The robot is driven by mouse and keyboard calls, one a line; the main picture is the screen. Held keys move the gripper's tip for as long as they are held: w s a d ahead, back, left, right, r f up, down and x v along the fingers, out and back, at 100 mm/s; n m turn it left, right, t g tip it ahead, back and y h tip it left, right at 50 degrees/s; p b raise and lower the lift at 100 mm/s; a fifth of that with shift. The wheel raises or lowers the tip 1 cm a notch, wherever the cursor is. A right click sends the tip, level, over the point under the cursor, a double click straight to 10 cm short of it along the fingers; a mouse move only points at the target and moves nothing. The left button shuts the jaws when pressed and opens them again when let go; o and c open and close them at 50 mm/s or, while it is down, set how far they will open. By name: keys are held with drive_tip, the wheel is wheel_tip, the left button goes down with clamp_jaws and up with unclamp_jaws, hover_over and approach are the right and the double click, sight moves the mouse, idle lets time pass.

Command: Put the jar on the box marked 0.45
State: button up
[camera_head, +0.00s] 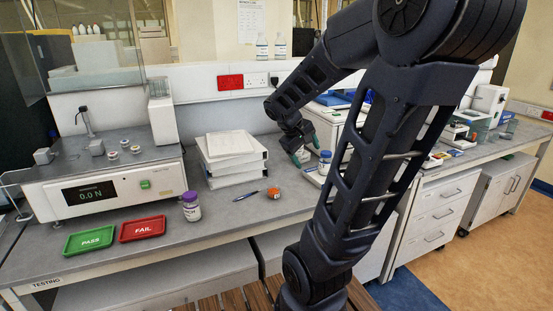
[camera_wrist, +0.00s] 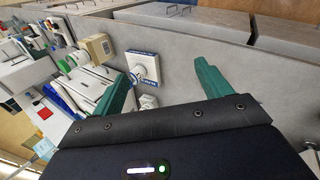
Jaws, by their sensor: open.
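In the head view, a small white jar with a blue lid (camera_head: 325,160) stands on the bench beside my gripper (camera_head: 303,152). Another white jar with a purple lid (camera_head: 191,208) stands on the bench near the red tray. In the wrist view, my gripper (camera_wrist: 163,72) has its green fingers wide apart with nothing held. A white object with blue edging (camera_wrist: 143,67) shows beyond and between the fingertips; I cannot tell its exact shape. I cannot read a 0.45 mark on any box. My arm hides part of the bench to the right.
A force tester (camera_head: 110,190) reading 0.0 N stands at the left. Green PASS (camera_head: 89,240) and red FAIL (camera_head: 142,229) trays lie before it. Stacked binders (camera_head: 232,160), a pen (camera_head: 245,195) and an orange-capped item (camera_head: 274,192) are mid-bench. Bare bench shows around the pen.

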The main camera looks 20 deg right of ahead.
drive_tip(key=s+a+r+m+t+y, duration=0.1)
drive_tip(key=s+a+r+y, duration=0.1)
drive_tip(key=a, duration=0.5)
drive_tip(key=s+a+r+m+t+y, duration=0.2)
drive_tip(key=s+a+y, duration=0.1)
drive_tip(key=s+a, duration=0.3)
drive_tip(key=shift+s+a+r+y, duration=0.3)
drive_tip(key=shift+s+a+y, duration=0.1)
drive_tip(key=shift+a, duration=0.3)
